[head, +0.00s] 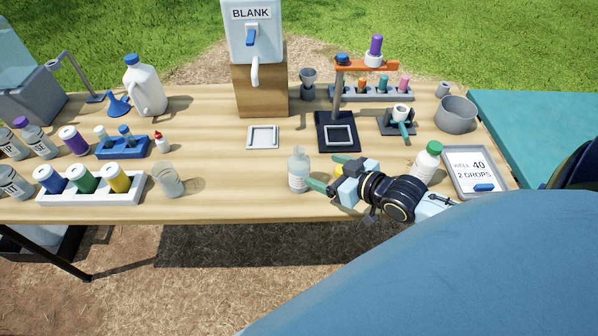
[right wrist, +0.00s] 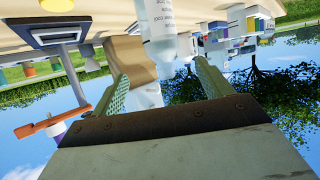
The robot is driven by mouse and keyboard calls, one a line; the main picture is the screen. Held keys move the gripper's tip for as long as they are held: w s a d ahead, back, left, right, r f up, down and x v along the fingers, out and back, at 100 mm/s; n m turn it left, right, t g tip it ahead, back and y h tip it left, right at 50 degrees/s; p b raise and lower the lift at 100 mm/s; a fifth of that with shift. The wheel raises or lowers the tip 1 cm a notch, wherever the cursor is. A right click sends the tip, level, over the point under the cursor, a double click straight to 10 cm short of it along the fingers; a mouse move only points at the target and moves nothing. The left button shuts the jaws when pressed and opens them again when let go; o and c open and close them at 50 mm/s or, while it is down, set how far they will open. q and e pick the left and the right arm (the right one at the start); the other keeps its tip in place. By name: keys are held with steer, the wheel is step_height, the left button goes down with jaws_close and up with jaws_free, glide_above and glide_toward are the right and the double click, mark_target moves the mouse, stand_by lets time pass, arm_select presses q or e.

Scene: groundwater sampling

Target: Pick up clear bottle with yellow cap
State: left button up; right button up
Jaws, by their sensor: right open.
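A clear bottle (head: 298,172) with a white label stands upright near the table's front edge in the head view. No yellow cap shows on it. A small yellow thing (head: 340,171), perhaps a cap, is partly hidden behind my right gripper. My right gripper (head: 328,172) is open, with its teal fingers pointing left towards the bottle. In the right wrist view the bottle (right wrist: 158,22) appears ahead, in the gap between the fingers (right wrist: 160,80); I cannot tell whether they touch it. My left gripper is not in view.
A green-capped bottle (head: 427,163) and a sign tray (head: 474,175) stand right of my gripper. A glass beaker (head: 168,180) and a rack (head: 90,189) of capped bottles stand to the left. A white square dish (head: 263,137) and a stand (head: 338,130) are behind.

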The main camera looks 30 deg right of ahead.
mark_target(294, 160)
steer(key=x, duration=0.4)
steer(key=b+x, duration=0.1)
steer(key=x, duration=0.2)
steer(key=b+x, duration=0.1)
steer(key=x, duration=0.3)
steer(key=shift+w+a+f, duration=0.15)
steer(key=shift+w+a, duration=0.1)
steer(key=shift+a, duration=0.05)
steer(key=c, duration=1.1)
